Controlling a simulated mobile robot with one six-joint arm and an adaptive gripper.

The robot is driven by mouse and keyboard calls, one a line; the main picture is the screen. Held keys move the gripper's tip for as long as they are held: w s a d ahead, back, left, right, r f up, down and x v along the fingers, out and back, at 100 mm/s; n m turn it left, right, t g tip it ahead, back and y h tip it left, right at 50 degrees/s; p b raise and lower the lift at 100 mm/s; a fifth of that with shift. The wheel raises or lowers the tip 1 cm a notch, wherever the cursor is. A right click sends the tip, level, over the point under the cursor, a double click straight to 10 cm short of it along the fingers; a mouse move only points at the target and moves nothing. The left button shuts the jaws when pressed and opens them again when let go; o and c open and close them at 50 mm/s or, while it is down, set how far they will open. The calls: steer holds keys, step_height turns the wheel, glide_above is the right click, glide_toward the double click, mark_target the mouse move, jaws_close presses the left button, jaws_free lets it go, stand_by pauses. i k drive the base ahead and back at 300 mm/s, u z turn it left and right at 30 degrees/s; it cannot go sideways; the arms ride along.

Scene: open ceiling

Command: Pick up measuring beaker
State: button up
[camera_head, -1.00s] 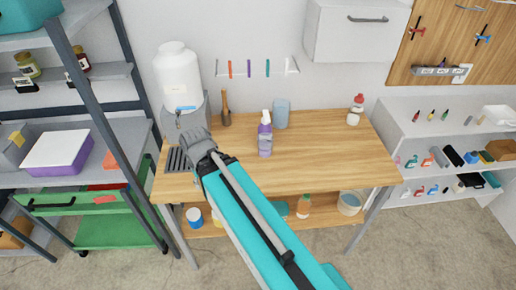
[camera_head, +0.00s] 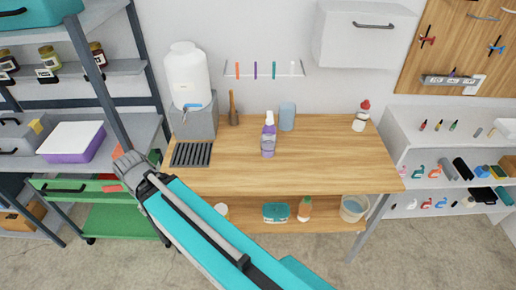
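A bluish translucent cup-shaped vessel (camera_head: 287,116), which looks like the measuring beaker, stands upright near the back of the wooden table (camera_head: 320,155). A purple spray bottle (camera_head: 268,138) stands just in front of it and to its left, apart from it. My arm reaches up from the bottom of the view. Its grey end, with my gripper (camera_head: 128,168), is left of the table's left edge, well away from the vessel. The fingers are too small and unclear to tell open from shut.
A white water tank on a grey stand (camera_head: 188,75) and a brown wooden tool (camera_head: 233,108) stand at the table's back left. A red-and-white bottle (camera_head: 361,118) stands at the back right. Shelves flank both sides. The table's front and right middle are clear.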

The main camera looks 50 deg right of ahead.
mark_target(268, 141)
steer(key=u, duration=0.9)
steer(key=k, duration=0.75)
steer(key=z, duration=1.9)
